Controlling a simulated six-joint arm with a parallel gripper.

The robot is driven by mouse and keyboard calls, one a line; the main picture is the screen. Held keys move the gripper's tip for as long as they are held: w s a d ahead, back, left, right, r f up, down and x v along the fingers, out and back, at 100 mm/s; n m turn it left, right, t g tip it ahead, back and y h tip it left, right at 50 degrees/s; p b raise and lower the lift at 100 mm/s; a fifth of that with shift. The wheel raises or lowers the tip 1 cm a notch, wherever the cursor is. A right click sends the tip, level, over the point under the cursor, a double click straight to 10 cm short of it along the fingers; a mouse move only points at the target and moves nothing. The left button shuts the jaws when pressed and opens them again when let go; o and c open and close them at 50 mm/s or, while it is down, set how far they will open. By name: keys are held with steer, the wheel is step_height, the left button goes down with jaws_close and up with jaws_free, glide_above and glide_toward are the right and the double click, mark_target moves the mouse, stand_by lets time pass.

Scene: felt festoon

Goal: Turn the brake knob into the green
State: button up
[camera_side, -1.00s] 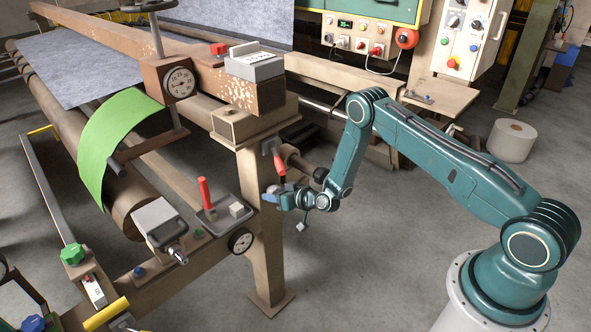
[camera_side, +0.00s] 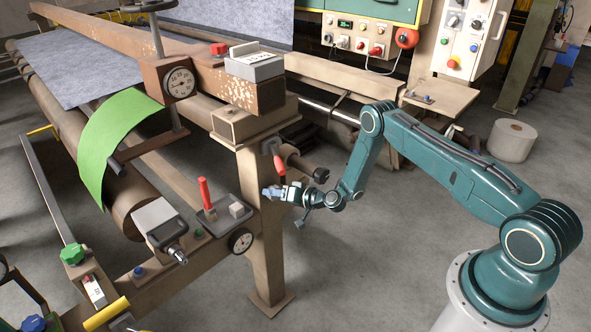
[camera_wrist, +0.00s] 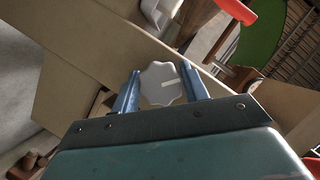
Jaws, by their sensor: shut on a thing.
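The brake knob, a pale grey lobed knob (camera_wrist: 160,83) with a white pointer line, sits between the two blue jaws of my gripper (camera_wrist: 161,90) in the wrist view. The jaws are shut on it from both sides. Its white line points roughly sideways, to the right. No green mark shows around the knob; the jaws and gripper body cover part of that area. In the side view my gripper (camera_side: 270,193) is at the tan post (camera_side: 264,230), below a red-handled lever (camera_side: 279,165). The knob is hidden there.
The red lever handle (camera_wrist: 238,9) is close above the jaws in the wrist view. A dark roller end (camera_side: 318,174) juts out just right of the post. The floor at right is open.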

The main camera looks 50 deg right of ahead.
steer(key=shift+m+y, duration=0.4)
steer(key=shift+m, duration=0.2)
steer(key=o, duration=1)
steer(key=shift+s, duration=0.15)
steer(key=v, duration=1.1)
steer(key=shift+s, duration=0.35)
steer(key=shift+d+f, duration=0.1)
steer(key=shift+d, duration=0.05)
